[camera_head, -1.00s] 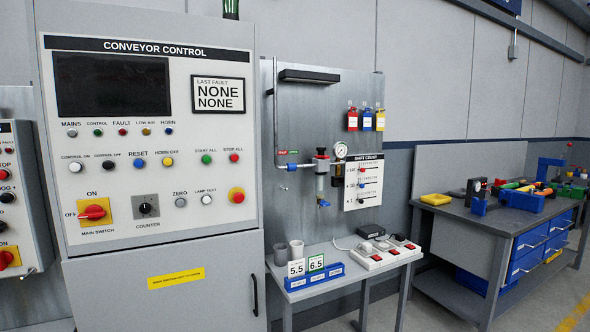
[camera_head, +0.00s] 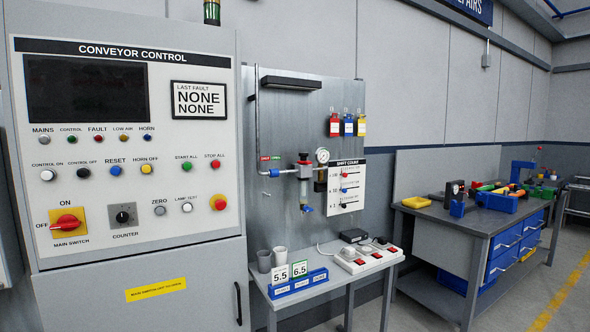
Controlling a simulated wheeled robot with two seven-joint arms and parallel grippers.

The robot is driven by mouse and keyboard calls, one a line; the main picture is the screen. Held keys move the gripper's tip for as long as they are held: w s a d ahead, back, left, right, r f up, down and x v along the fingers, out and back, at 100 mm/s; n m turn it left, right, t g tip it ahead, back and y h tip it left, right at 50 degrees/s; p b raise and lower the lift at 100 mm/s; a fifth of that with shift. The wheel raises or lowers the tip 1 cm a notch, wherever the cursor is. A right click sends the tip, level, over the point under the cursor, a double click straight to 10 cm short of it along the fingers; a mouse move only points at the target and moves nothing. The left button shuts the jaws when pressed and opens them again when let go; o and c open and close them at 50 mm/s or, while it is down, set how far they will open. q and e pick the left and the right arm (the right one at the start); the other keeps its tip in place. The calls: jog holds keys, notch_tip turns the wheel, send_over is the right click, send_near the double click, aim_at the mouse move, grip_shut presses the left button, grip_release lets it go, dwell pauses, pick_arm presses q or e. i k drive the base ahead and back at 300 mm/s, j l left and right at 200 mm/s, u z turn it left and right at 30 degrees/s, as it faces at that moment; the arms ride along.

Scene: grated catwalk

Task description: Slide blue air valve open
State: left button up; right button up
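A small blue fitting (camera_head: 274,172), which looks like the blue air valve, sits on the pipe at the left of the grey metal panel (camera_head: 285,120). A red label (camera_head: 265,158) and a green label (camera_head: 276,157) are just above it, their text too small to read. The fitting's exact slide position cannot be told. To its right are the air regulator (camera_head: 304,172) and a round pressure gauge (camera_head: 322,156). A second blue piece (camera_head: 307,209) hangs under the regulator assembly. Neither of my grippers is in view.
The conveyor control cabinet (camera_head: 140,220) stands at the left, close to the panel. A small table (camera_head: 290,300) with cups, number cards and a switch strip (camera_head: 362,257) stands below the panel. A workbench (camera_head: 455,222) with tools is at the right. Floor is clear at far right.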

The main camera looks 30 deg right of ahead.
aim_at(274, 172)
jog(key=i+j+z, duration=0.15)
jog(key=i, duration=0.35)
jog(key=i+j+z, duration=0.1)
jog(key=i+j, duration=0.2)
jog(key=i, duration=0.2)
jog(key=i+j+z, duration=0.15)
jog(key=i, duration=0.35)
jog(key=j, duration=0.1)
